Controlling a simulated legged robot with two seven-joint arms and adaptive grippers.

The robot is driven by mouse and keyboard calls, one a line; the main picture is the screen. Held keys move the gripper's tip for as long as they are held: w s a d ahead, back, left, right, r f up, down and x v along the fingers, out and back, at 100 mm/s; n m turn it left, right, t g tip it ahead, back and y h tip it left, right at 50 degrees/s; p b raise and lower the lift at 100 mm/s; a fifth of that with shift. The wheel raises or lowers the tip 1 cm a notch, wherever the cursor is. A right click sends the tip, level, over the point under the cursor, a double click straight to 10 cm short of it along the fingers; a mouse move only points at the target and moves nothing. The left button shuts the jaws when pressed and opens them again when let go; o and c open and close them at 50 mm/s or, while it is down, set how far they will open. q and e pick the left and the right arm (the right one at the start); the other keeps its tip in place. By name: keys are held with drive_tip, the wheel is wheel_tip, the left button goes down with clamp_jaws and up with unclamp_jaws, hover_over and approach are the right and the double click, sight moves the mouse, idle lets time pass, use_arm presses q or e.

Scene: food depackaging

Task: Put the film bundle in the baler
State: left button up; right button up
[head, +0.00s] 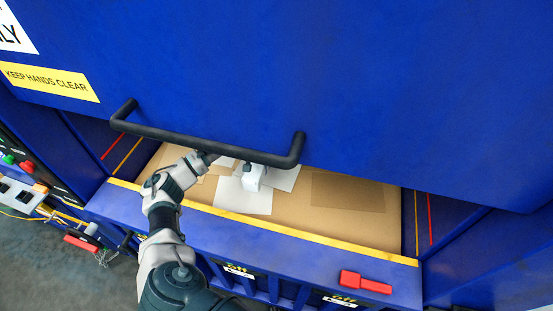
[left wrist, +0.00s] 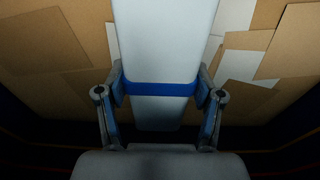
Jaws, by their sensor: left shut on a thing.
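The film bundle (left wrist: 162,50) is a long pale white block with a blue band around it in the left wrist view. My left gripper (left wrist: 160,90) is shut on it at the band, one finger on each side. In the head view my left arm reaches over the front sill into the baler (head: 300,230), and the black handle and door partly hide the left gripper. A white block end (head: 253,178), likely the bundle, shows just below the handle, over the sheets. I cannot tell whether it touches them. My right gripper is not in view.
The baler's blue door (head: 330,80) is raised, with a black bar handle (head: 210,140) at its lower edge. Brown cardboard (head: 347,190) and white sheets (head: 240,197) cover the chamber floor. Red handles (head: 365,283) sit on the front. Buttons (head: 27,167) are at the left.

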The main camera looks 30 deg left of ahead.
use_arm(q)
drive_tip(key=shift+d+f, duration=0.25)
drive_tip(key=shift+f, duration=0.4)
drive_tip(key=f+b, duration=0.1)
drive_tip(key=d+b, duration=0.1)
drive_tip(key=shift+s+d+f+b, duration=0.2)
drive_tip(key=shift+f+b, duration=0.15)
drive_tip(key=shift+f, duration=0.05)
drive_tip(key=shift+d+f, duration=0.1)
drive_tip(key=shift+f, duration=0.25)
wheel_tip(320, 180, down, 2)
drive_tip(key=shift+w+b, duration=0.1)
drive_tip(key=shift+b, duration=0.95)
wheel_tip(320, 180, down, 10)
drive_tip(key=shift+f, duration=0.1)
drive_tip(key=shift+a, duration=0.2)
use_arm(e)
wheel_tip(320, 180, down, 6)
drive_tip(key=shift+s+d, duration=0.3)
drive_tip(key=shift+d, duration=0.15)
use_arm(q)
drive_tip(key=shift+a, duration=0.15)
